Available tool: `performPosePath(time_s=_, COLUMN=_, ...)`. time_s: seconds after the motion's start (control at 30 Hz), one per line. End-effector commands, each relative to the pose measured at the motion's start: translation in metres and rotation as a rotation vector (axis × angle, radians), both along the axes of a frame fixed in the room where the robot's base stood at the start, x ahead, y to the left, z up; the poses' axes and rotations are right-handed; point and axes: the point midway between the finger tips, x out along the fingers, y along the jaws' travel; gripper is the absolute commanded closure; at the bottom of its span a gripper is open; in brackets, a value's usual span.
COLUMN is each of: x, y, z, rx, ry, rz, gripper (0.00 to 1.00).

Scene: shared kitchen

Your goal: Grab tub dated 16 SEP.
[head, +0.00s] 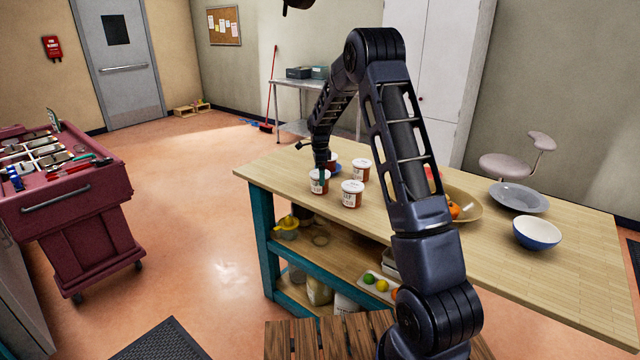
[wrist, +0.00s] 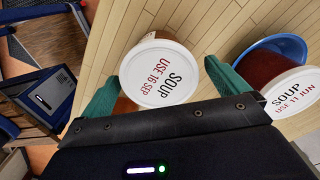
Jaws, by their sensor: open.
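The tub dated 16 SEP (wrist: 160,74) has a round white lid reading "SOUP USE 16 SEP". In the wrist view it lies between the green fingers of my gripper (wrist: 158,86), which are open with a gap beside the lid. In the head view my gripper (head: 322,168) is low at the left end of the table, at the front-left tub (head: 319,187), which looks like this one. The fingers hide part of it. I cannot tell whether they touch it.
A tub dated 11 JUN (wrist: 291,92) stands close to the right finger, with a blue dish (wrist: 291,44) beside or under it. Two more tubs, a front one (head: 352,200) and a rear one (head: 361,166), stand to the right. A blue-white bowl (head: 537,235) is farther right.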

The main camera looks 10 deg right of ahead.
Motion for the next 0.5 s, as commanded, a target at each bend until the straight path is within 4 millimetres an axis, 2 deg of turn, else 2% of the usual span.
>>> performPosePath(time_s=0.1, x=-0.001, y=-0.001, z=-0.018, rx=0.0, ry=0.003, rz=0.0, gripper=0.01)
performPosePath(time_s=0.17, x=-0.001, y=-0.001, z=-0.024, rx=0.0, ry=0.001, rz=0.0, gripper=0.01)
performPosePath(time_s=0.4, x=-0.001, y=-0.001, z=-0.027, rx=0.0, ry=-0.001, rz=0.0, gripper=0.01)
performPosePath(time_s=0.43, x=-0.001, y=-0.001, z=-0.027, rx=0.0, ry=0.0, rz=0.0, gripper=0.03)
performPosePath(time_s=0.5, x=-0.001, y=-0.001, z=-0.027, rx=0.0, ry=0.0, rz=0.0, gripper=0.17)
